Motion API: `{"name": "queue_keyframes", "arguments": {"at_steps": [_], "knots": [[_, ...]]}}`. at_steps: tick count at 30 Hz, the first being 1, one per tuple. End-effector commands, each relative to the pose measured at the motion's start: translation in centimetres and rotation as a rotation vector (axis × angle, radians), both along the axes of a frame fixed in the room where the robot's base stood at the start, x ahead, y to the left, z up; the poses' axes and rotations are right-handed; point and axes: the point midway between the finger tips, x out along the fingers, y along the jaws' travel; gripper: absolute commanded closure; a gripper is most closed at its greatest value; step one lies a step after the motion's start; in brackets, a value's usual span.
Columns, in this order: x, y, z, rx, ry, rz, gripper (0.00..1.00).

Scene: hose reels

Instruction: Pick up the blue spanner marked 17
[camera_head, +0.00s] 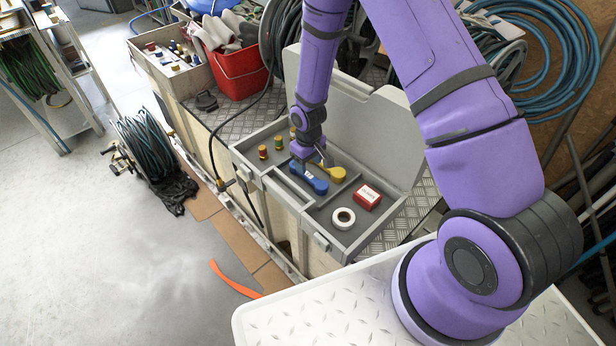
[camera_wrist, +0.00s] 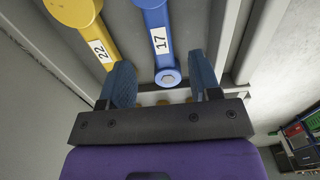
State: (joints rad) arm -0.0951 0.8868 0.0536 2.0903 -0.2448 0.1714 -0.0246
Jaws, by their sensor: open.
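The blue spanner (camera_head: 311,180) lies in a compartment of the open grey toolbox (camera_head: 285,203). In the wrist view the blue spanner (camera_wrist: 158,20) shows a white label reading 17, and its narrow end lies between my two fingers in the picture. My gripper (camera_wrist: 160,64) is open and nothing is clamped in it. In the head view my gripper (camera_head: 305,158) points down over the spanner's upper left end. I cannot tell how far the fingertips are above the spanner. A yellow spanner (camera_wrist: 97,42) marked 22 lies beside it to the left; the yellow spanner (camera_head: 330,172) also shows in the head view.
The toolbox also holds brass fittings (camera_head: 263,152), a white tape roll (camera_head: 343,218) and a red box (camera_head: 367,197). Its raised lid (camera_head: 365,130) stands behind my gripper. A red bucket (camera_head: 238,74) stands farther back. Open floor lies to the left.

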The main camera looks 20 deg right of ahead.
Motion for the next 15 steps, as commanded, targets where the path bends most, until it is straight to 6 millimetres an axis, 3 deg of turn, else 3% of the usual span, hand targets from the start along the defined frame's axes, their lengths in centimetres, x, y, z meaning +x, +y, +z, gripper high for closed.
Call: {"name": "queue_keyframes", "arguments": {"at_steps": [5, 15], "knots": [[0.0, 0.0, -1.0, 0.000, 0.000, 0.001, 0.43], [-0.1, 0.1, -5.0, 0.001, 0.000, 0.000, 0.43]]}}
